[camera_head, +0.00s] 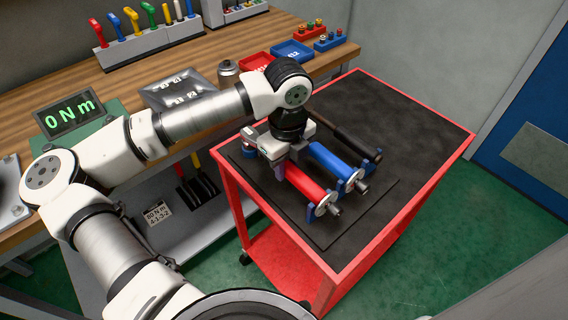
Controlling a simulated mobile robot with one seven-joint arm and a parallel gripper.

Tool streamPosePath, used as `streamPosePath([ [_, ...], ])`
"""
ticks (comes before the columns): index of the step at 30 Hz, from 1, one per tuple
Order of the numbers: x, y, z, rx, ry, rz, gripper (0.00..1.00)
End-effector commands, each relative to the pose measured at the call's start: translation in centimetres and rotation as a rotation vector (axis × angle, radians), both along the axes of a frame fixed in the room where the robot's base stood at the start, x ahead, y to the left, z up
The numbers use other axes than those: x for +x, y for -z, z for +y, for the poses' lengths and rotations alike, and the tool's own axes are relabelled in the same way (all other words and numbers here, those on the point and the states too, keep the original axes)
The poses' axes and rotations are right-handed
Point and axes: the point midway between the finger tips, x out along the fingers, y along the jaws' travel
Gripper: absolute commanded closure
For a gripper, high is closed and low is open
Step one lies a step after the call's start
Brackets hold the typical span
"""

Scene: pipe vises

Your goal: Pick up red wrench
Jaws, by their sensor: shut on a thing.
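The red wrench (306,187), with a thick red handle and a grey dial-like end, lies on the cart top at the front of a row of three. Its near end appears to rest in a small blue holder. My gripper (279,166) is over its far left end, shut on it; the fingers are mostly hidden by the wrist. I cannot tell whether the wrench is lifted from its far support.
A blue wrench (330,160) and a black wrench (347,137) lie close behind it. The red cart (408,110) has free dark top behind and to the right. The wooden bench holds a tool rack (150,43), a canister (228,74) and a blue tray (292,52).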

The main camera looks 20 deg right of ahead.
Motion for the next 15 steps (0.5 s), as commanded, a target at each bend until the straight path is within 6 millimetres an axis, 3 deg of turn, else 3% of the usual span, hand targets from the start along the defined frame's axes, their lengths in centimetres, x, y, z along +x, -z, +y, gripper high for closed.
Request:
streamPosePath([
  [5, 0.1, -1.2, 0.0, -0.001, -0.001, -0.004, 1.00],
  [15, 0.1, -7.5, 0.0, 0.000, -0.001, -0.005, 1.00],
])
